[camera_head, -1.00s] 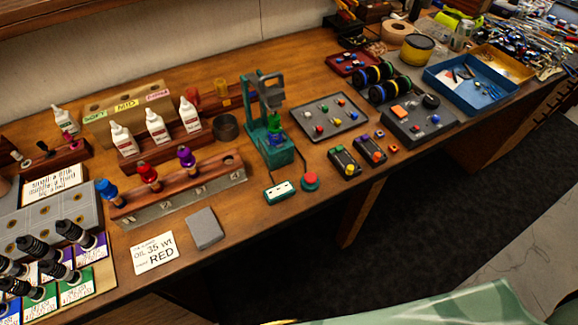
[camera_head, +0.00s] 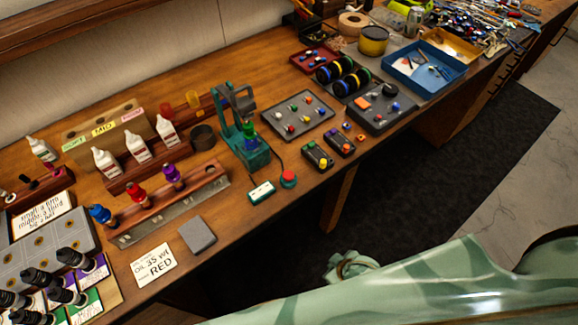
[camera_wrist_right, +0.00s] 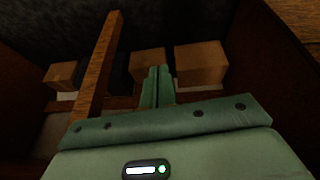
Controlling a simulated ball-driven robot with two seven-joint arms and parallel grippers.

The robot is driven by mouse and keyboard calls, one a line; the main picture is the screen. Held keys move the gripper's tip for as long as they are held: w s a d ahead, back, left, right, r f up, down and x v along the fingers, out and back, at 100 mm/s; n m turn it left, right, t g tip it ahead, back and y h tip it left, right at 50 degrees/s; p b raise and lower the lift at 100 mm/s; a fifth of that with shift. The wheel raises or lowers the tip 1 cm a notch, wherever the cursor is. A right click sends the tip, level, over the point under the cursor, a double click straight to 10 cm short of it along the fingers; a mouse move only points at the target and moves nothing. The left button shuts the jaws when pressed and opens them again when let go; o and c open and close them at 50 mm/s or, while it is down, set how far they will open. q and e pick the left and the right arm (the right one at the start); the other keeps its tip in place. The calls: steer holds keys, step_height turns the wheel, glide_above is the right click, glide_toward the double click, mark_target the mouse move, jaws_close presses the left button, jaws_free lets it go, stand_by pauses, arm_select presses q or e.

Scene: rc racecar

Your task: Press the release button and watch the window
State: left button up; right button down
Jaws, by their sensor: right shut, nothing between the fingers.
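A round red button (camera_head: 289,178) in a dark green base sits near the front edge of the bench, with a dark cable beside it. Left of it lies a small teal box with a pale window (camera_head: 262,191); any reading is too small to make out. My right gripper (camera_head: 350,265) is low in front of the bench, apart from the button. In the right wrist view its fingers (camera_wrist_right: 158,86) are together and empty. My left gripper is not in view.
A rack (camera_head: 172,200) holds coloured-top parts. A bench leg (camera_head: 338,198) stands below; dark floor is open in front.

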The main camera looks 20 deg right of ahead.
steer(key=w+a+r+t+y+p, duration=0.1)
steer(key=w+a+r+p, duration=0.1)
steer(key=r, duration=0.5)
steer(key=w+a+r+n+t+p, duration=0.1)
steer(key=w+a+r, duration=0.3)
steer(key=w+r, duration=0.2)
steer(key=w+a+r+y+p, duration=0.1)
steer(key=w+a+r+p, duration=0.1)
steer(key=r, duration=0.7)
steer(key=shift+w+a+r+n+t+y+p, duration=0.15)
steer(key=shift+w+a+r+n+t, duration=0.1)
steer(key=shift+w, duration=0.2)
steer(key=shift+w+a+r+n+t+y+p, duration=0.15)
steer(key=shift+w+a, duration=0.05)
steer(key=shift+w, duration=0.25)
steer(key=w+a+r+y+p, duration=0.2)
steer(key=w+a+r+y, duration=0.2)
steer(key=a+r, duration=0.35)
step_height(320, 180, up, 6)
steer(key=m+g+p, duration=0.2)
steer(key=m+p, duration=0.1)
steer(key=m, duration=0.2)
glide_above(293, 176)
steer(key=shift+f, duration=0.2)
steer(key=shift+f, duration=0.15)
step_height(293, 176, down, 8)
steer(key=b, duration=0.7)
steer(key=shift+f, duration=0.25)
